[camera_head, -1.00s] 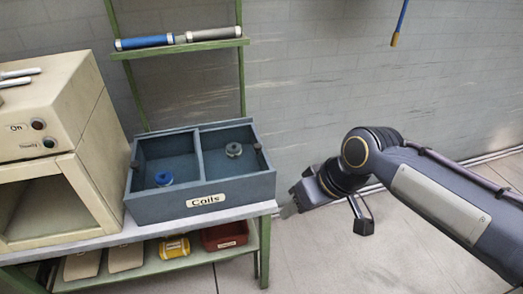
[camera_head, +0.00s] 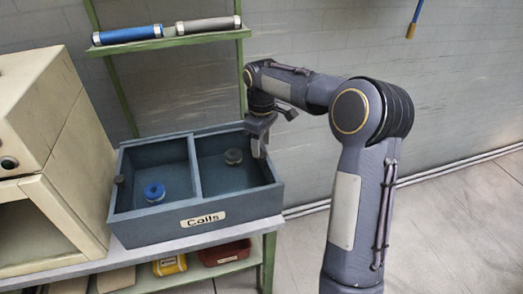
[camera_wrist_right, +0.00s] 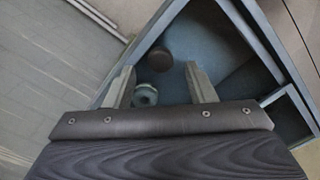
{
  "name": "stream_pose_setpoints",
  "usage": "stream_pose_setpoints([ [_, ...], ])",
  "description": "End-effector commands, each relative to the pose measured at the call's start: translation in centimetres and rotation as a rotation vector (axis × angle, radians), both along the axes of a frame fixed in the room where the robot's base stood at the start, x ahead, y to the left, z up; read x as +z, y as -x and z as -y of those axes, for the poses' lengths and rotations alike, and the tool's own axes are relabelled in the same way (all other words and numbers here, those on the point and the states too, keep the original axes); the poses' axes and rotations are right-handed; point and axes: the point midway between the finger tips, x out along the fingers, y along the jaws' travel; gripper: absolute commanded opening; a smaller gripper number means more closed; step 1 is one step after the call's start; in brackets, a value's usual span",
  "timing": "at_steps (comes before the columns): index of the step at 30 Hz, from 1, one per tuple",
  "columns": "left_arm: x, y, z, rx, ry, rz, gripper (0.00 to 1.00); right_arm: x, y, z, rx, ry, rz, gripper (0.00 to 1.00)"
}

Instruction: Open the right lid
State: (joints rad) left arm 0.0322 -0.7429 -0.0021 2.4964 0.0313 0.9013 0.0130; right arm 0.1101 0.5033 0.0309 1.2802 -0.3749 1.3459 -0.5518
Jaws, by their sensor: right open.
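The grey-blue box labelled Coils (camera_head: 160,226) stands on the bench with two compartments. The left one holds a blue coil (camera_head: 154,192), the right one a grey-green coil (camera_head: 233,156). I see no opaque lid; I cannot tell whether a clear one covers them. A dark round knob (camera_head: 119,180) is at the box's left edge. My right gripper (camera_head: 261,147) is open over the box's right side. In the right wrist view another dark knob (camera_wrist_right: 160,59) shows beyond the gap between the open fingers (camera_wrist_right: 160,82), apart from them. My left gripper is out of view.
A beige machine (camera_head: 50,135) stands left of the box. A green shelf (camera_head: 170,40) with a blue and a grey cylinder is above and behind it. A red bin (camera_head: 225,252) and a yellow item (camera_head: 169,265) are below. Floor at right is free.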

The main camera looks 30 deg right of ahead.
Motion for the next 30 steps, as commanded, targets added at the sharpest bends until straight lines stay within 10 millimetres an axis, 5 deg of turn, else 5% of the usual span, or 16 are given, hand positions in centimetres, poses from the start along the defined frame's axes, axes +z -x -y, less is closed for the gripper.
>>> stream_pose_setpoints([
  [6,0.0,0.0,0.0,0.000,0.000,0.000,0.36,-2.5,0.0,0.0,-0.002,-0.001,0.001,0.50],
  [16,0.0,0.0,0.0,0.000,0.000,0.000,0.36,-3.0,0.0,0.0,-0.002,-0.001,0.002,0.50],
  [27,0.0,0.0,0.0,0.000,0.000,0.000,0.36,-2.9,0.0,0.0,-0.002,-0.001,0.002,0.03],
  [30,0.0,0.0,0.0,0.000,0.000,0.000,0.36,-2.9,0.0,0.0,-0.002,0.000,0.002,0.00],
])
